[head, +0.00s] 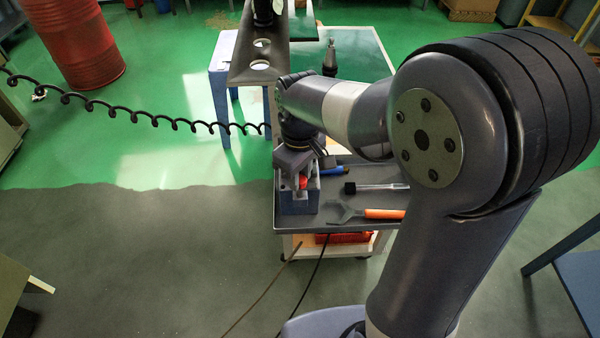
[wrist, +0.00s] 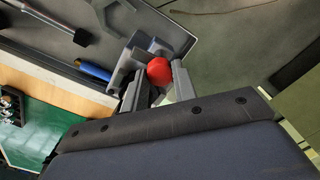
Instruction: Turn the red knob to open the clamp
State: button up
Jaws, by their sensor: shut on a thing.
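The red knob (wrist: 159,71) sits between the two grey fingers of my gripper (wrist: 157,88) in the wrist view. My gripper is shut on the knob. In the head view the knob (head: 303,182) shows as a small red patch below my gripper (head: 301,176). The clamp (head: 298,201) is a grey-blue block at the left edge of the cart top. It also shows as a grey block behind the knob in the wrist view (wrist: 172,32). The fingers hide part of the knob and clamp, and I cannot tell how far open the clamp is.
A coiled cable (head: 140,116) hangs at left. A red barrel (head: 75,45) stands far left. Floor left of the cart is clear.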

jog(key=o, duration=1)
notch_tip(320, 180, up, 11)
jog(key=shift+f, duration=0.1)
notch_tip(320, 180, down, 10)
jog(key=shift+f, duration=0.45)
dwell(0.3)
